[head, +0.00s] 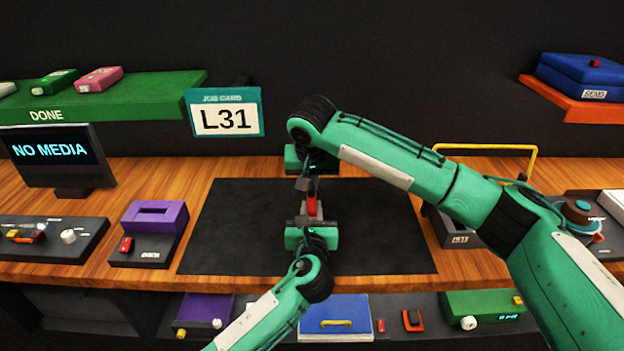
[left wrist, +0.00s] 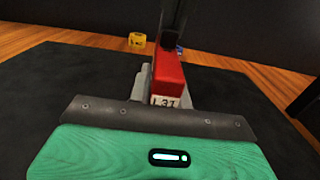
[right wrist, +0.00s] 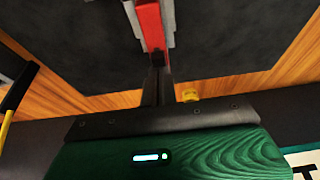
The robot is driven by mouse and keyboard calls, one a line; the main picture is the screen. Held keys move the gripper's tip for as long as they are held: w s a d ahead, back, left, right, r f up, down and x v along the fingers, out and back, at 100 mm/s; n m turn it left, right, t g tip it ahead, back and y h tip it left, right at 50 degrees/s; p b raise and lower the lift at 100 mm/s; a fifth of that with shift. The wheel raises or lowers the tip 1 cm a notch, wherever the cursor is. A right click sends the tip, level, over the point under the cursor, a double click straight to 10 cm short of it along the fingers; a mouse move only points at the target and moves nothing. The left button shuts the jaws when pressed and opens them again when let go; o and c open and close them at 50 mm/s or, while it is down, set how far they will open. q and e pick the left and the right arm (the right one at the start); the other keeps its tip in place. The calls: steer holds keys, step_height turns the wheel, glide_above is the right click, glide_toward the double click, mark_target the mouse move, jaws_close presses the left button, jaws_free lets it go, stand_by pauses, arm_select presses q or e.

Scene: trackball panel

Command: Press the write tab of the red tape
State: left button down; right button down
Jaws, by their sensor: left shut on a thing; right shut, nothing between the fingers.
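The red tape (head: 311,206) is above the middle of the black mat (head: 240,235), with a white label on its near end in the left wrist view (left wrist: 168,80). The label's last character is hard to read. My left gripper (head: 309,213) is shut on the tape, a grey finger on either side. My right gripper (head: 305,186) is shut and empty, reaching in from the far side. In the right wrist view its dark fingertips (right wrist: 158,62) are at the tape's end (right wrist: 150,28); I cannot tell whether they touch. The write tab is not clearly visible.
A small yellow object (left wrist: 137,40) sits on the wood beyond the mat. A grey tray with a yellow handle (head: 460,235) stands to the right, partly behind my right arm. A purple device (head: 155,217) and a monitor reading NO MEDIA (head: 52,153) stand left.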

steer(key=w, duration=0.4)
steer(key=v, duration=1)
steer(key=w+v, duration=0.1)
steer(key=v, duration=0.9)
steer(key=shift+s+r, duration=0.2)
steer(key=shift+r, duration=0.35)
stand_by(0.4)
arm_select(q)
steer(key=c, duration=1.2)
jaws_free()
